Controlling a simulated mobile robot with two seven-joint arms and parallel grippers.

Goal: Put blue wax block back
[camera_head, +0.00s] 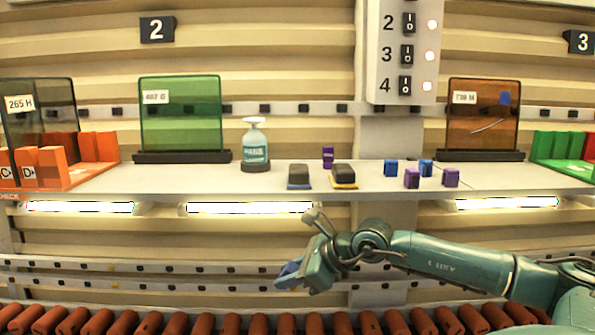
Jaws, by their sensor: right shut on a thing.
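My right gripper (296,270) reaches in from the right, in front of and below the shelf edge, above the rollers. It is shut on a small blue block (289,268), mostly hidden by the fingers; its exact shape is hard to tell. On the shelf (280,182), two blue blocks (390,168) (425,168) stand right of centre. Purple blocks stand near them (411,179) (451,177), and another purple block (327,157) stands farther left. My left gripper is not in view.
A green pane (180,115) and a brown pane (483,115) stand behind. Orange holders (50,165) are at left, a green rack (560,147) at right. Red rollers (230,324) run below.

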